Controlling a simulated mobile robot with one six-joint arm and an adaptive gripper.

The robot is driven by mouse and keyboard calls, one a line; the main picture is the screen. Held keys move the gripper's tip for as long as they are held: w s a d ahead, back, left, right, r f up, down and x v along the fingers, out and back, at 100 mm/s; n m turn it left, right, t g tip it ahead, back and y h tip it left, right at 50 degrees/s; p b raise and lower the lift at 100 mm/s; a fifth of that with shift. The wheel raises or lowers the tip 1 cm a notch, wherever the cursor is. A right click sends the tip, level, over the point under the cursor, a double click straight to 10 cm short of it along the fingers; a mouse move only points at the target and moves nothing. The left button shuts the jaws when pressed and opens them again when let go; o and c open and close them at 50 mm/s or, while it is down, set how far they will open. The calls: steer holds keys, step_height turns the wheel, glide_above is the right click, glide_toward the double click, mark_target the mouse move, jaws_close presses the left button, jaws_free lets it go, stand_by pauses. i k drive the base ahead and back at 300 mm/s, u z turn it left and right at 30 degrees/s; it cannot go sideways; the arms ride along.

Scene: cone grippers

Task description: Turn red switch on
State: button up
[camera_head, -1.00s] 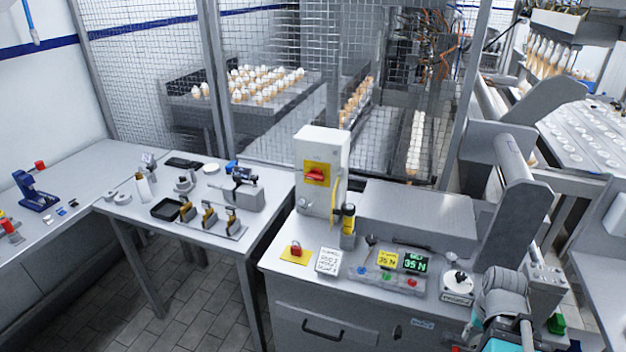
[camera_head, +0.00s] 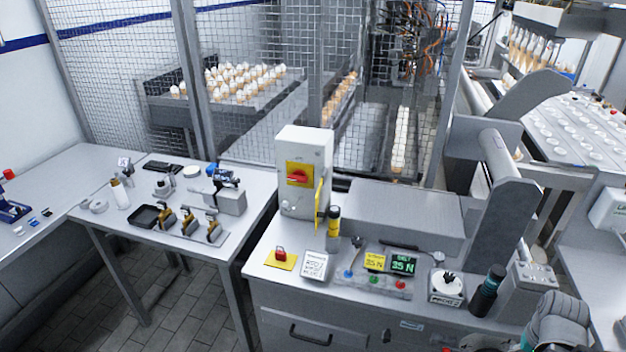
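The red switch (camera_head: 298,176) is a rotary handle on a yellow plate, on the front of a light grey box (camera_head: 303,148). The box stands upright at the back left of the middle cabinet's top. The red handle looks roughly horizontal; its on or off mark is too small to read. A second small red item (camera_head: 280,254) sits on a yellow plate lying flat on the cabinet top in front of the box. Part of my arm shows at the bottom right, well away from the box. My gripper's fingers cannot be made out.
A yellow and black cylinder (camera_head: 334,220) stands right beside the box. A panel with green display (camera_head: 403,264) and coloured buttons lies right of it. A dark cylinder (camera_head: 487,291) stands near my arm. Mesh fencing rises behind. A side table (camera_head: 205,246) holds tools at left.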

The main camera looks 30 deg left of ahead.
mark_target(299, 176)
steer(key=z, duration=0.4)
steer(key=k, duration=1.3)
steer(key=u, duration=1.05)
steer(key=i, duration=0.75)
steer(key=u, duration=0.05)
